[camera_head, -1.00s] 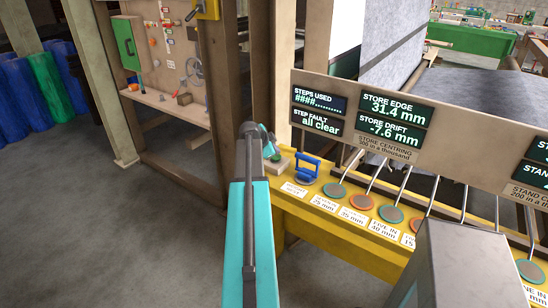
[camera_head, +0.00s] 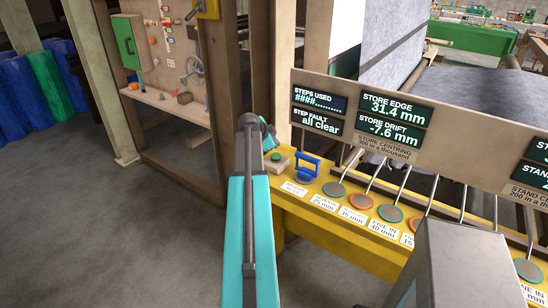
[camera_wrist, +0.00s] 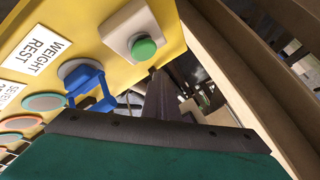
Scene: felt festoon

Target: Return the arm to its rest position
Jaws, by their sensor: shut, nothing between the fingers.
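My teal arm (camera_head: 249,230) reaches forward from the bottom middle of the head view. My gripper is mostly hidden behind the arm there; a small teal part of the wrist (camera_head: 268,141) shows by the yellow bench. In the wrist view the dark fingers of my gripper (camera_wrist: 157,82) are together and empty, near the bench edge. A green button (camera_wrist: 144,48) on a pale box is close to them, apart as far as I can tell. It also shows in the head view (camera_head: 275,157), just right of the wrist.
A blue handled weight (camera_head: 306,166) stands on the yellow bench (camera_head: 345,229), beside a row of coloured discs and labels. A display board (camera_head: 400,140) reads "all clear". A wooden post (camera_head: 219,100) rises left of the bench. The grey floor at left is clear.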

